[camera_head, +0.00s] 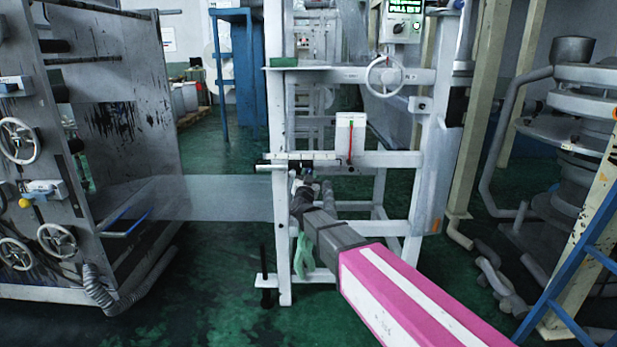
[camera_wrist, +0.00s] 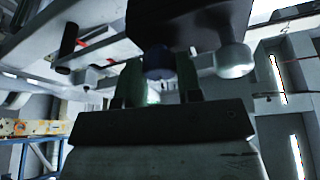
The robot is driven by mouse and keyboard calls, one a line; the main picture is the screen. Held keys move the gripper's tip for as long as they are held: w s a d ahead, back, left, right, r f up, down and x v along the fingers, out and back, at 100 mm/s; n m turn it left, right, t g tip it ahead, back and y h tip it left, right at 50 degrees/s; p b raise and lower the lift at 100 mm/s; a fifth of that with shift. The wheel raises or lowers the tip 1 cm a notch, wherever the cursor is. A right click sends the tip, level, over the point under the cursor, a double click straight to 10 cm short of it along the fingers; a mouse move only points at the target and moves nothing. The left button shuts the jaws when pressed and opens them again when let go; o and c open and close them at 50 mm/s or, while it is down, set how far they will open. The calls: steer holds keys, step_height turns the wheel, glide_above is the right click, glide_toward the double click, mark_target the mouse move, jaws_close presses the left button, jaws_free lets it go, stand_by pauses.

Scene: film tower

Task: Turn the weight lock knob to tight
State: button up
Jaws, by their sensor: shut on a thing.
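In the wrist view, a small dark blue knob (camera_wrist: 158,63) sits under a dark block (camera_wrist: 195,22), between my fingertips. I take it for the weight lock knob. My gripper (camera_wrist: 160,84) reaches up from below, with one finger on each side of it, and is shut on it. A pale round cylinder (camera_wrist: 235,60) hangs beside the block on the right. In the head view my gripper (camera_head: 306,180) is at the front bar (camera_head: 345,160) of the white frame, by its left post. The knob is too small there to read its turn or any marking.
A handwheel (camera_head: 384,76) and a white box with a red line (camera_head: 350,135) are on the frame. A clear film web (camera_head: 225,198) runs left to a roller machine (camera_head: 110,110). A green cloth (camera_head: 304,255) hangs below my arm. Green floor is open in front.

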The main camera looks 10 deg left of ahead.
steer(key=m+h, duration=0.1)
steer(key=m, duration=0.3)
steer(key=m+g+h, duration=0.1)
steer(key=m+h, duration=0.1)
steer(key=m, duration=0.1)
steer(key=shift+a+r+m, duration=0.1)
steer(key=shift+m, duration=0.3)
steer(key=o, duration=0.9)
steer(key=shift+m, duration=0.3)
steer(key=v, duration=1)
steer(key=shift+s, duration=0.4)
